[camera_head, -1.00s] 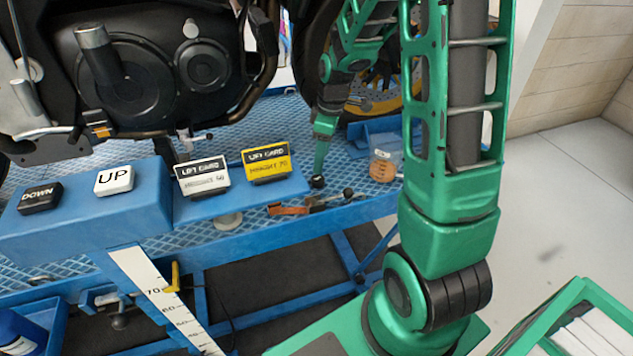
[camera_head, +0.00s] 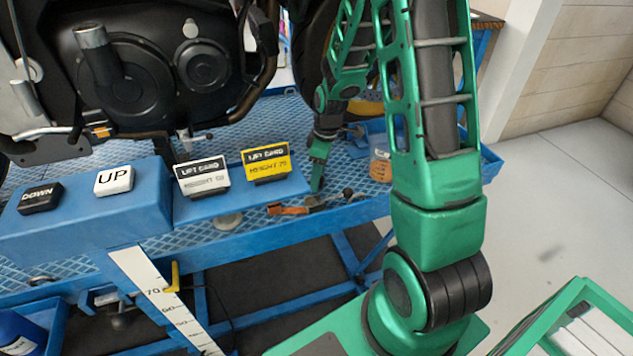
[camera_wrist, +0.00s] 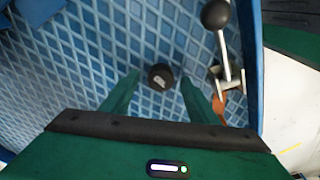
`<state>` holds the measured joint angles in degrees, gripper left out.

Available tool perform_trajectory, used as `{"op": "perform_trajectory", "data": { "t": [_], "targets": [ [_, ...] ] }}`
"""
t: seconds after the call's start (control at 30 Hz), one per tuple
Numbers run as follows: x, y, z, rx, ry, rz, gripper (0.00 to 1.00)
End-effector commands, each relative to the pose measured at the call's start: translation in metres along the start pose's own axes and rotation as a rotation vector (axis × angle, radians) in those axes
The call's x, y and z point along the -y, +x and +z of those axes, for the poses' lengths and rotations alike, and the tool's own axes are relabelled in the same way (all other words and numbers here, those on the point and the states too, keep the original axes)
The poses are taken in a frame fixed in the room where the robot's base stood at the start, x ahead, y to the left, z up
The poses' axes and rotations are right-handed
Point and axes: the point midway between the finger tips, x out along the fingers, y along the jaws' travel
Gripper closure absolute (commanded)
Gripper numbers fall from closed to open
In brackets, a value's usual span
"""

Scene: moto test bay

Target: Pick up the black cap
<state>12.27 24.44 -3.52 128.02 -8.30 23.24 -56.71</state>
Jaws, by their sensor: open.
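The black cap (camera_wrist: 161,77) is a small round dark piece on the blue diamond-patterned lift deck (camera_wrist: 75,60). In the wrist view it sits between the tips of my two green fingers. My gripper (camera_wrist: 159,80) is open, with a visible gap between each finger and the cap. In the head view my gripper (camera_head: 317,185) points down at the deck to the right of the yellow card. The cap cannot be made out there, as the fingers cover that spot.
A clamp with a black ball knob (camera_wrist: 215,14) and an orange-red handle (camera_wrist: 219,105) lies close right of my gripper. A yellow card (camera_head: 267,164) and a white card (camera_head: 203,177) stand to the left. An orange-filled cup (camera_head: 380,167) stands right. The deck left of the cap is clear.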

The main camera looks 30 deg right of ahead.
Motion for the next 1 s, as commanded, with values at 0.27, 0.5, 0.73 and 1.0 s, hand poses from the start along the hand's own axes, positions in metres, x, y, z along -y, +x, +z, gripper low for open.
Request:
{"op": "perform_trajectory", "data": {
  "t": [0.27,0.5,0.73,1.0],
  "targets": [
    [0.000,0.000,0.000,0.000,0.000,0.000,0.88],
    [0.000,-0.001,0.000,0.000,0.000,0.000,0.88],
    [0.000,-0.027,-0.004,-0.002,-0.001,0.003,0.88],
    [0.000,-0.076,-0.010,-0.002,-0.001,0.002,0.88]
  ]
}}
